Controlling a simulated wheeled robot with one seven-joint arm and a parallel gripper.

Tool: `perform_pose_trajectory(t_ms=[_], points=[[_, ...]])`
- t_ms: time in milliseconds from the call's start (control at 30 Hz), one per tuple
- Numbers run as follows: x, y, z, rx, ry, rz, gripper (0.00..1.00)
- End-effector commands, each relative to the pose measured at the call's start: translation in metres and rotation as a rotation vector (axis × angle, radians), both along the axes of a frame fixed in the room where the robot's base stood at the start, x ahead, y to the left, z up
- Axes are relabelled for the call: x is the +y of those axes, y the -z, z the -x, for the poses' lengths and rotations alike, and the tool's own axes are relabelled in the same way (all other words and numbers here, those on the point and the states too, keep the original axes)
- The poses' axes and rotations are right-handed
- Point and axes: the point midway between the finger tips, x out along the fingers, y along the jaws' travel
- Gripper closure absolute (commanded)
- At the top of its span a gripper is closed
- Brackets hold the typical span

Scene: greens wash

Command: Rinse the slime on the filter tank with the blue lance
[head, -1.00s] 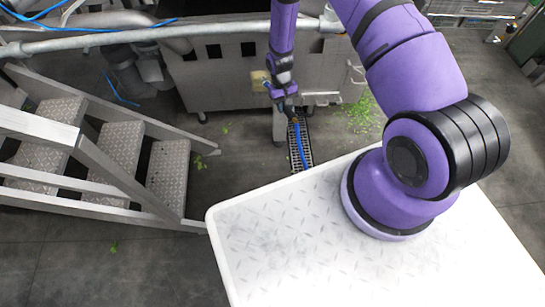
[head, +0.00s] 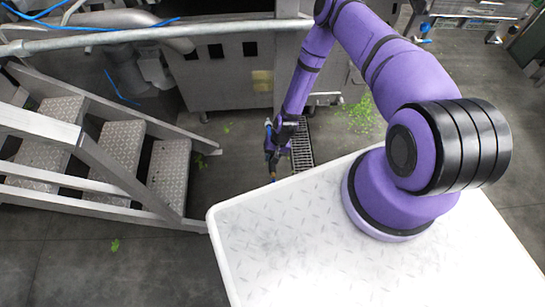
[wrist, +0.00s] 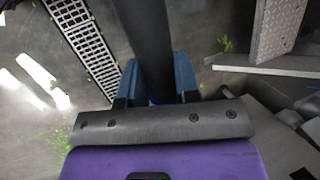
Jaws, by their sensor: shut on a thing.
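My gripper (head: 273,150) hangs low in front of the steel tank (head: 215,85), just beyond the white deck's far edge. In the wrist view my gripper (wrist: 156,85) has its blue fingers shut around a dark round shaft (wrist: 148,35). I take this shaft to be the lance's grip. In the head view the lance is mostly hidden by the arm, with a small orange-brown part (head: 273,177) showing below the gripper. A yellowish patch (head: 262,81) is on the tank's front; I cannot tell whether it is the slime.
Metal steps (head: 120,150) with a rail stand at left. A floor drain grate (head: 302,145) lies right of the gripper, with green leaf scraps (head: 357,115) beyond it. A pipe rail (head: 150,34) crosses in front of the tank. The floor between steps and deck is clear.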

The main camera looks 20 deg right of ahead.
Motion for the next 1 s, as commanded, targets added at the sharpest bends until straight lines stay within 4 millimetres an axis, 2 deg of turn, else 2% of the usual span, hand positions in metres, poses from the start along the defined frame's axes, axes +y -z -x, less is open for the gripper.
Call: perform_pose_trajectory(t_ms=[300, 500, 1000], points=[[-0.011, 0.01, -0.032, -0.001, 0.0, 0.002, 0.79], [-0.015, 0.014, -0.045, -0.001, 0.0, 0.001, 0.79], [-0.017, 0.015, -0.049, 0.0, -0.001, 0.002, 0.79]])
